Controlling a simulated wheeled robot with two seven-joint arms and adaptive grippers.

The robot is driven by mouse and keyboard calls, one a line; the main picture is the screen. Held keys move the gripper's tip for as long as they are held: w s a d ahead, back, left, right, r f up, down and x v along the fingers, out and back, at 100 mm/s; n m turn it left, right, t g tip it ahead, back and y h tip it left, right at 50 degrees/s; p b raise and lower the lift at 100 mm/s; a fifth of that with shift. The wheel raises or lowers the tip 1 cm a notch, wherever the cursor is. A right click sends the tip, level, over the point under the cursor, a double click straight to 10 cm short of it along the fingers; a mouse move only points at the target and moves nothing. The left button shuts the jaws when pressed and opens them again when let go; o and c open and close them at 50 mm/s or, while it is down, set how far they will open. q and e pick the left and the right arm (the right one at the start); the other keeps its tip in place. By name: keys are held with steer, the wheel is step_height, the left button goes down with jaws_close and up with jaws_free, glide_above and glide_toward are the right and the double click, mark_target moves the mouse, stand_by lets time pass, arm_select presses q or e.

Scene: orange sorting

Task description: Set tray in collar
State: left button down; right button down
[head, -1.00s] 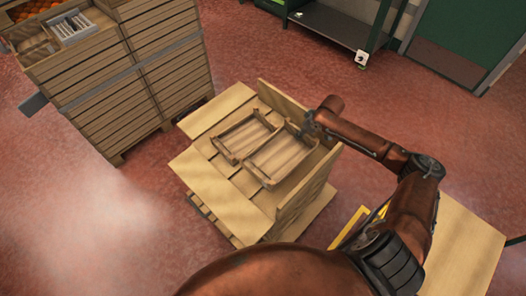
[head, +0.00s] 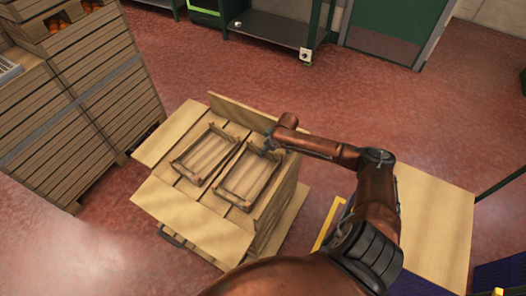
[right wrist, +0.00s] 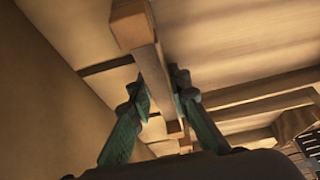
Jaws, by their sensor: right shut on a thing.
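The right-hand wooden tray (head: 247,174) is a shallow empty slatted tray with a raised rim. It lies inside the pale wooden collar (head: 240,115), beside a similar left-hand tray (head: 206,152). My right gripper (head: 270,147) is at the far right part of the right-hand tray's rim. In the right wrist view its two green fingers (right wrist: 160,100) stand on either side of a wooden rim bar and are shut on it. I cannot tell whether the tray rests fully on the boards beneath. My left gripper is not in view.
Pale boards (head: 198,219) spread out at the collar's near and left sides. A tall stack of wooden crates (head: 85,85) stands at the left, with oranges on top. A pale table (head: 435,220) is at the right. Red floor lies open behind the collar.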

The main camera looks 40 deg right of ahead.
steer(key=c, duration=1.8)
jaws_free()
